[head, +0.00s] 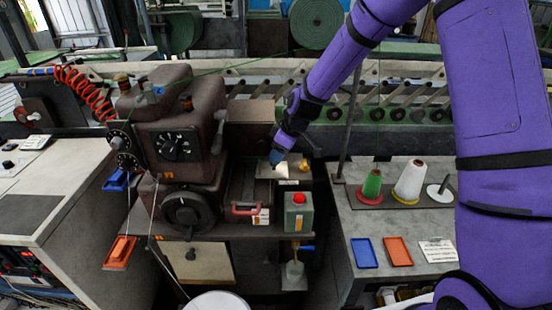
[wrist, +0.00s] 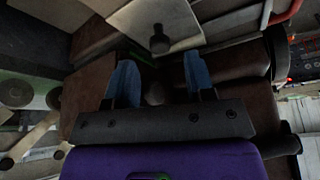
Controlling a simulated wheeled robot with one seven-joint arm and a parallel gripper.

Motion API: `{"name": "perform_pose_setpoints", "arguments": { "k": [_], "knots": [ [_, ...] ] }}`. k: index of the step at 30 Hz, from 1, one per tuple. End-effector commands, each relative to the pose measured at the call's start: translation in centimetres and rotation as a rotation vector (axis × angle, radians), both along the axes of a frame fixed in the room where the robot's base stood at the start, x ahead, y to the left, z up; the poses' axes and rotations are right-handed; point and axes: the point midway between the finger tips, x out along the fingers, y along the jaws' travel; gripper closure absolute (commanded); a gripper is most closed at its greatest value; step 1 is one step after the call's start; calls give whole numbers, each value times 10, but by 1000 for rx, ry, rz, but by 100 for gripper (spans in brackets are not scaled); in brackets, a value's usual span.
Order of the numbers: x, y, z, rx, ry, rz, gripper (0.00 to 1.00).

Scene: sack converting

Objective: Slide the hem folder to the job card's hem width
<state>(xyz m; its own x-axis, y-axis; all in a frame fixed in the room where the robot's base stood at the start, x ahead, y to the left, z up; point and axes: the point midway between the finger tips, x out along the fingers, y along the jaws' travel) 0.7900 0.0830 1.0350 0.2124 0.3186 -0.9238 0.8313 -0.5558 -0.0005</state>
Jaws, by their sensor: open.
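My gripper (head: 277,157) is above the machine bed in the head view, to the right of the brown sewing machine. In the wrist view its two blue fingers (wrist: 158,58) are apart with nothing held between them. A small pale, cone-like piece (head: 282,170), possibly the hem folder, shows just below the fingers on a metal plate, with a brass knob (head: 304,165) beside it. In the wrist view a dark knob (wrist: 159,41) stands beyond the fingertips against a pale plate (wrist: 175,18).
The sewing machine (head: 180,135) stands close on the left. A red handle (head: 246,209) and a green box with a red button (head: 299,212) are at the bed's front. Thread cones (head: 411,180) and blue and orange trays (head: 398,252) stand on the right table.

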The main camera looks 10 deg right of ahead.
Motion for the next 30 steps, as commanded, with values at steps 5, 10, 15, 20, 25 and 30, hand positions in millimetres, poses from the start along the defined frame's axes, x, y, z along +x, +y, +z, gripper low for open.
{"name": "perform_pose_setpoints", "arguments": {
  "k": [5,10,15,20,25,30],
  "knots": [
    [-6,-12,33,-1,-5,-2,51],
    [-12,-20,55,0,-2,-1,51],
    [-15,-23,66,-1,-1,0,51],
    [-16,-24,68,0,0,0,51],
    [-16,-24,68,-1,-1,1,51],
    [-20,-26,78,-11,-3,-13,51]
  ]
}}
